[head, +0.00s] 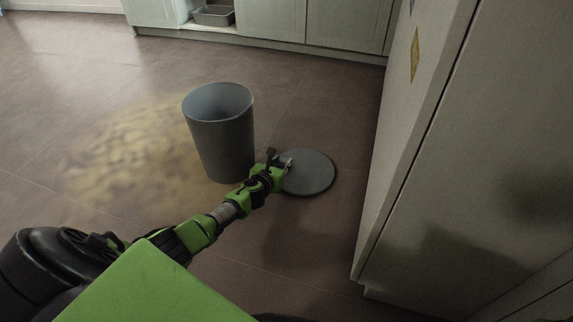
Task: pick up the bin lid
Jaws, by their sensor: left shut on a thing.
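The bin lid (312,174) is a flat grey disc at the middle of the head view, just right of the bin. My left gripper (284,162) is at the lid's left edge and is shut on it, though the fingers are small in the picture. I cannot tell whether the lid touches the floor or is slightly above it. The grey bin (221,138) stands upright and open-topped, left of the lid. My left arm reaches in from the lower left and passes in front of the bin's base. My right gripper is not in view.
A tall pale cabinet (462,170) stands close on the right. Low pale cabinets (270,20) line the back, with a grey tray (214,16) in an open space.

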